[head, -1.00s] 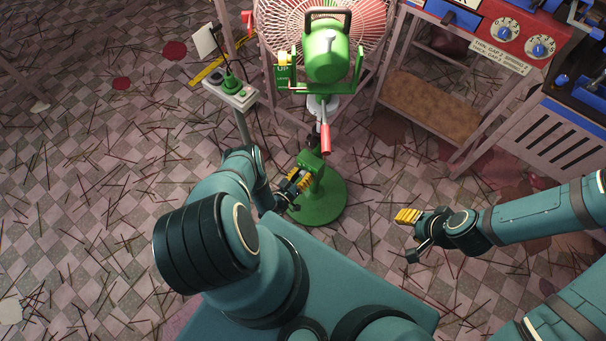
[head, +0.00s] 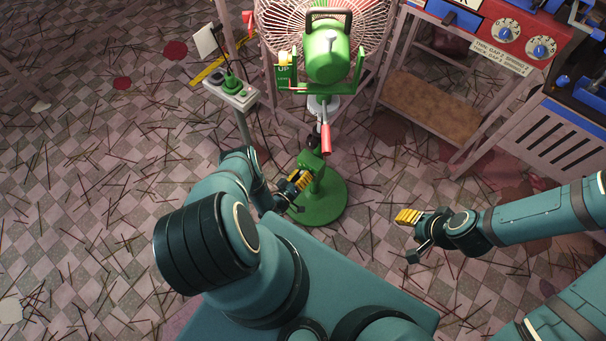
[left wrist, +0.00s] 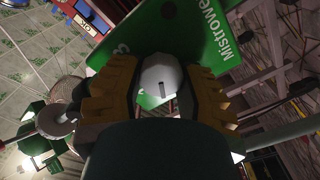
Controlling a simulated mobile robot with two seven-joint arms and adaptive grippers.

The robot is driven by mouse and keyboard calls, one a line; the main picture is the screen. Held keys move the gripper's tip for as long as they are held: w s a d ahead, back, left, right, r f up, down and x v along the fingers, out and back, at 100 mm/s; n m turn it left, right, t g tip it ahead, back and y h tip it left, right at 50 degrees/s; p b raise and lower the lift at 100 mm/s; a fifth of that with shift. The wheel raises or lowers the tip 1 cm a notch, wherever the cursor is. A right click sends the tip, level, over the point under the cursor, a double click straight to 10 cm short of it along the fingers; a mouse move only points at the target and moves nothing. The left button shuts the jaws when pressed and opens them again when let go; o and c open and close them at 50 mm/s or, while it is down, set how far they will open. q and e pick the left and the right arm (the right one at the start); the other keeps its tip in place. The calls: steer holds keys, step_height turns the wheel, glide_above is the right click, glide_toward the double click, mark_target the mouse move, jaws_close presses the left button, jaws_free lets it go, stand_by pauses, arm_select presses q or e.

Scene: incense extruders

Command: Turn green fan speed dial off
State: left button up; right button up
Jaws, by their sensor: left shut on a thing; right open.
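The green fan (head: 326,60) stands ahead of me on a round green base (head: 325,205), with a green control box (head: 312,160) low on its post. My left gripper (head: 299,181) is at this box. In the left wrist view a white round dial (left wrist: 161,74) with a short dark mark sits on the green panel (left wrist: 240,45) with white lettering. My left gripper's yellow fingers are on both sides of the dial, shut on it. The dial is hidden in the head view. My right gripper (head: 409,217) is open and empty, right of the base.
A small control box (head: 232,92) on a thin post stands left of the fan. A red machine with white dials (head: 509,30) stands on a wooden-shelved table at the right. Thin sticks litter the checkered floor, otherwise open around the fan base.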

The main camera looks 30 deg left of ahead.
arm_select(q)
steer(key=o, duration=1.2)
steer(key=shift+r, duration=0.1)
steer(key=shift+r, duration=4.95)
